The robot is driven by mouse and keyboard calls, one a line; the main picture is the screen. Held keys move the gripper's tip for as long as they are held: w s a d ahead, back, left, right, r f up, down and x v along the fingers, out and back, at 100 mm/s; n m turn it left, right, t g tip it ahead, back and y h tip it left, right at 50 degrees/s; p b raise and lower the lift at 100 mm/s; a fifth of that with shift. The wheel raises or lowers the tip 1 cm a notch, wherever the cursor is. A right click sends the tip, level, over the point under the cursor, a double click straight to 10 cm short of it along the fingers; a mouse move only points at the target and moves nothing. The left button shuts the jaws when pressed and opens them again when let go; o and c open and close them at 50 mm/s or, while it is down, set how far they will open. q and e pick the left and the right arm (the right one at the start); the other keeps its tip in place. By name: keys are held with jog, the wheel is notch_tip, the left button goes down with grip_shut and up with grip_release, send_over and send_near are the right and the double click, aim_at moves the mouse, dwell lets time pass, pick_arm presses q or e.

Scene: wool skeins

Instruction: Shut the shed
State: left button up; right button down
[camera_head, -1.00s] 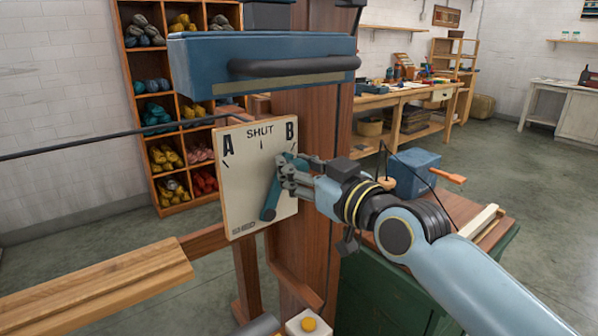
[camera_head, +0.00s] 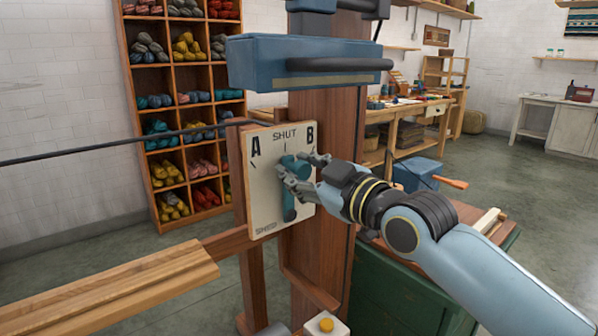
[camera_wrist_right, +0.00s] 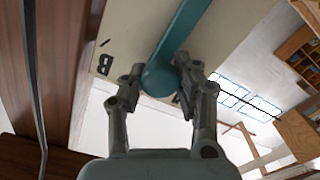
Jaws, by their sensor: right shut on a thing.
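A cream plate (camera_head: 265,205) on a wooden post carries the marks A, SHUT and B. A teal lever (camera_head: 289,208) on it stands nearly upright, its top end close to in line with the SHUT mark. My right gripper (camera_head: 300,170) is shut on the lever's top end. In the right wrist view the lever (camera_wrist_right: 187,32) runs to a round knob between the fingers of my right gripper (camera_wrist_right: 157,75). The gripper partly hides the lever's top and the plate's right side. My left gripper is not in view.
A blue box with a dark bar (camera_head: 255,62) juts out above the plate. A wooden beam (camera_head: 110,290) crosses the lower left, and a thin dark rod (camera_head: 100,150) runs above it. A green cabinet (camera_head: 385,290) stands below my right arm. Wool shelves (camera_head: 147,118) stand behind.

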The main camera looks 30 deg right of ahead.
jog(key=shift+f, duration=0.1)
jog(key=c, duration=0.9)
grip_release()
jog(key=shift+s, duration=0.15)
jog(key=s, duration=0.4)
jog(key=s+d, duration=0.1)
jog(key=s, duration=0.6)
jog(key=shift+s+d, duration=0.35)
